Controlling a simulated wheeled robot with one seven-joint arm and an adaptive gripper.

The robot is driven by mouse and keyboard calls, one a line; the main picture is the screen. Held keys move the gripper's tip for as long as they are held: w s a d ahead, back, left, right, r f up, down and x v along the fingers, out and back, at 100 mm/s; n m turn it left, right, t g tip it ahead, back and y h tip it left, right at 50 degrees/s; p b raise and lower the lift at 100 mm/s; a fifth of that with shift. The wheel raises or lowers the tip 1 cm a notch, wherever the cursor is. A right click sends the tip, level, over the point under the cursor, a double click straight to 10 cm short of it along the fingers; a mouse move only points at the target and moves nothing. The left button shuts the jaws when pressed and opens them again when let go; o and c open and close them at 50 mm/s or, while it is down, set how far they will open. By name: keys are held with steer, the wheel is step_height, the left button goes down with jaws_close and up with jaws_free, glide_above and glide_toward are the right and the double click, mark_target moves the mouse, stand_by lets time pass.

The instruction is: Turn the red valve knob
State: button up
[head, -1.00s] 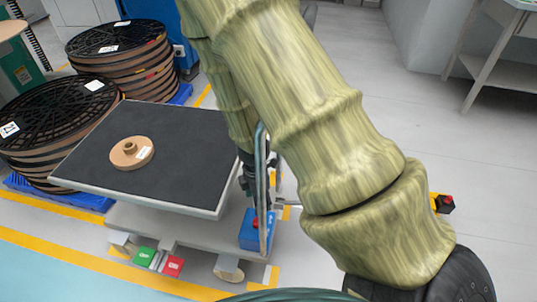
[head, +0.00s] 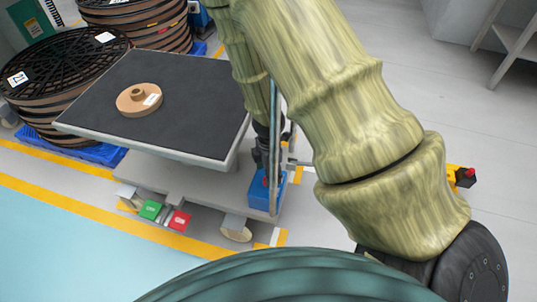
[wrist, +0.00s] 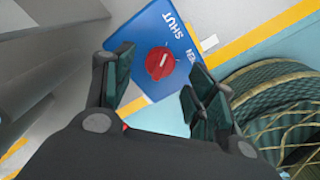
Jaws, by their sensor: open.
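The red valve knob (wrist: 160,63) is round with a pale mark across it. It sits on a blue box face (wrist: 146,30) lettered "SHUT", with a second word partly hidden by a finger. My gripper (wrist: 160,76) is open, and in the wrist view the knob appears between and beyond its fingertips. I cannot tell how much gap is left, and no contact shows. In the head view the blue box (head: 259,192) stands low beside the table, with a bit of red knob (head: 266,181) visible. My gripper (head: 261,150) hangs dark above it, partly hidden.
A dark-topped table (head: 185,88) with a tan disc (head: 128,105) stands left of the box. Green (head: 151,209) and red (head: 179,220) blocks sit low at its front. Stacked reels (head: 62,75) stand behind. Open floor lies to the right.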

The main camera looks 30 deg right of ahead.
steer(key=shift+f+b, duration=1.05)
steer(key=shift+f, duration=0.8)
steer(key=c, duration=1)
